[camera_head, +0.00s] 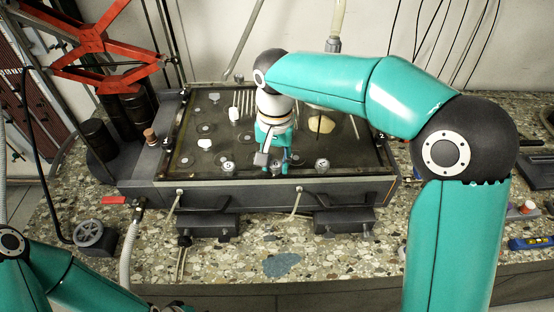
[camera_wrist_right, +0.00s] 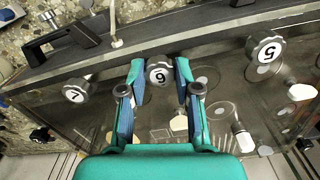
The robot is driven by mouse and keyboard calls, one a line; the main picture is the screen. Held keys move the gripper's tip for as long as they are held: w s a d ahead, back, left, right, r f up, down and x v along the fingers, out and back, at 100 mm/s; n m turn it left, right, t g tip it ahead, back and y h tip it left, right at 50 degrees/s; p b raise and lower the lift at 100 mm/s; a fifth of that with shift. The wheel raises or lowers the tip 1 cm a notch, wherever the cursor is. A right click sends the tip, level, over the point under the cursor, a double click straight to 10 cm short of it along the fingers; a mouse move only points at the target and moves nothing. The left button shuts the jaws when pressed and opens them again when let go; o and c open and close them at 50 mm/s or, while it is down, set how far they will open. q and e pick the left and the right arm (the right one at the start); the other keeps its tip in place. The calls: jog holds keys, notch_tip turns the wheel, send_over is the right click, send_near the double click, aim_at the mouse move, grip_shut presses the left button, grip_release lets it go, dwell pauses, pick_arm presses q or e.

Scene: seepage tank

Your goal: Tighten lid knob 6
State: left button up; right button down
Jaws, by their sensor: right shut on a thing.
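The seepage tank (camera_head: 275,184) stands on the bench with its clear lid on top. In the right wrist view, lid knob 6 (camera_wrist_right: 158,73) is a grey lobed knob with a white number disc at the lid's edge. My right gripper (camera_wrist_right: 160,72) has its two fingers on either side of knob 6 and is shut on it. In the head view my right gripper (camera_head: 276,165) points down at the tank's front edge, and its fingers mostly hide the knob.
Knob 5 (camera_head: 228,167) and knob 7 (camera_head: 322,165) stand on either side along the front edge. White pegs (camera_head: 234,114) and pale stones (camera_head: 320,124) show under or on the lid. The front bench is mostly clear.

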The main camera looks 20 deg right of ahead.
aim_at(276, 164)
jog(key=shift+m, duration=0.3)
jog(key=c, duration=0.8)
grip_release()
jog(key=shift+r, duration=0.1)
notch_tip(276, 164, up, 12)
jog(key=shift+f, duration=0.15)
